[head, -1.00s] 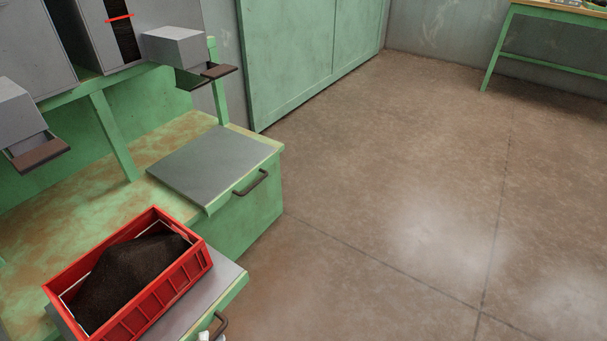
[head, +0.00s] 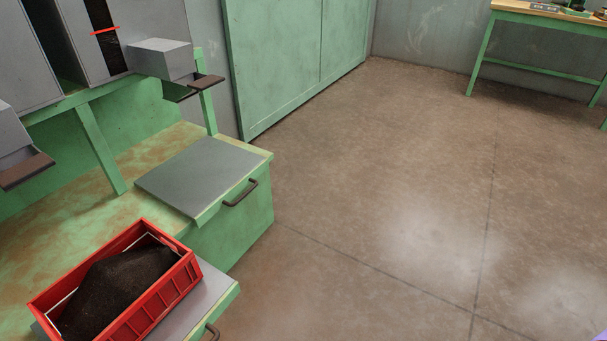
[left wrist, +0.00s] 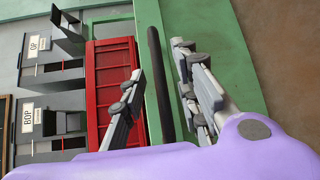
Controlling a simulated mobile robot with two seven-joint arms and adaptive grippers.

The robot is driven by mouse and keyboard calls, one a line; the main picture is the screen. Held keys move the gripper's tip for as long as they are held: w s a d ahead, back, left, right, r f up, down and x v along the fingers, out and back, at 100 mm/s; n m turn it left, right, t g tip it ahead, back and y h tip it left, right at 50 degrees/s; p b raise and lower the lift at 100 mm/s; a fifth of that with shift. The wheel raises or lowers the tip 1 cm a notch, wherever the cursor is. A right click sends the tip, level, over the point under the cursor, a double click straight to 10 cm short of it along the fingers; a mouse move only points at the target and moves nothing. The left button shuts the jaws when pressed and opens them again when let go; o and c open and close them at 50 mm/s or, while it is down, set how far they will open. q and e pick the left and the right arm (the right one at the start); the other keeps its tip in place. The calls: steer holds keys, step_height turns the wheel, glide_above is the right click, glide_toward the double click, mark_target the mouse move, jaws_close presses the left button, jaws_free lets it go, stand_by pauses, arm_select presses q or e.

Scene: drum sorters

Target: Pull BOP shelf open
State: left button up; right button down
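A grey-topped pull-out shelf (head: 219,293) with a green front edge sticks out at the lower left of the head view, past the front of the shelf behind it. It carries a red crate (head: 190,270) of dark granular material. Its dark bar handle (head: 212,331) is cut by the bottom edge. In the left wrist view my left gripper (left wrist: 159,59) is open, with a dark handle (left wrist: 154,50) between its fingers. I cannot tell whether either finger touches it. The red crate (left wrist: 105,70) and a BOP label (left wrist: 27,118) show to the left. My right gripper is not visible.
A second grey-topped shelf (head: 200,175) with its own handle (head: 240,193) is farther back. Grey chutes (head: 160,60) overhang the green bench. A green cabinet (head: 285,60) stands behind, and a table (head: 545,15) at the far right. The floor on the right is clear.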

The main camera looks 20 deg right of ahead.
arm_select(q)
steer(key=v, duration=0.6)
steer(key=shift+s, duration=0.1)
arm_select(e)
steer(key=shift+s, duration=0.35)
